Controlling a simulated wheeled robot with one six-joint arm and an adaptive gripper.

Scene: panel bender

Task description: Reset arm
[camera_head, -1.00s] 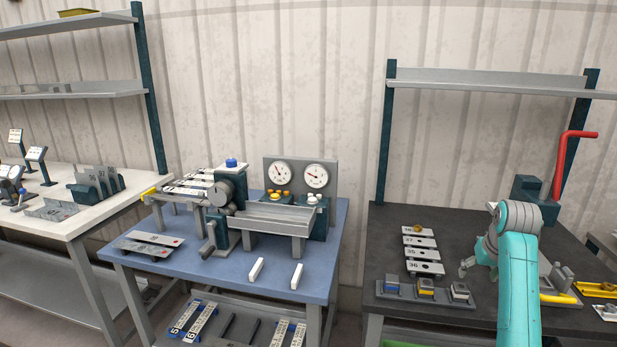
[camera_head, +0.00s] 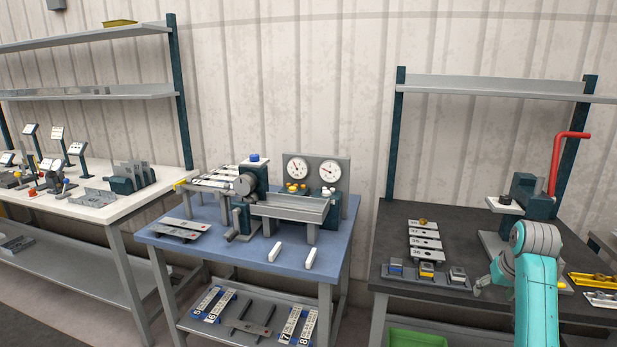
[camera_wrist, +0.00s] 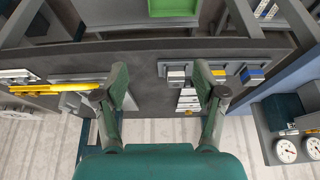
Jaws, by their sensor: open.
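My arm (camera_head: 535,290) shows in teal at the right of the head view, in front of the dark right-hand bench. My gripper (camera_wrist: 170,88) shows in the wrist view with its two green fingers spread apart and nothing between the tips. Below it in that view lies the dark bench top (camera_wrist: 145,68). The numbered plates (camera_wrist: 188,100) on the bench appear between the fingers, apart from them. In the head view the gripper end is small and partly hidden by the arm.
The dark bench (camera_head: 390,235) carries numbered plates (camera_head: 425,240), small blocks (camera_head: 427,270) and a press with a red lever (camera_head: 558,165). A blue table (camera_head: 215,255) holds the bender and dials (camera_head: 297,168). A green bin (camera_head: 417,339) sits below the dark bench.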

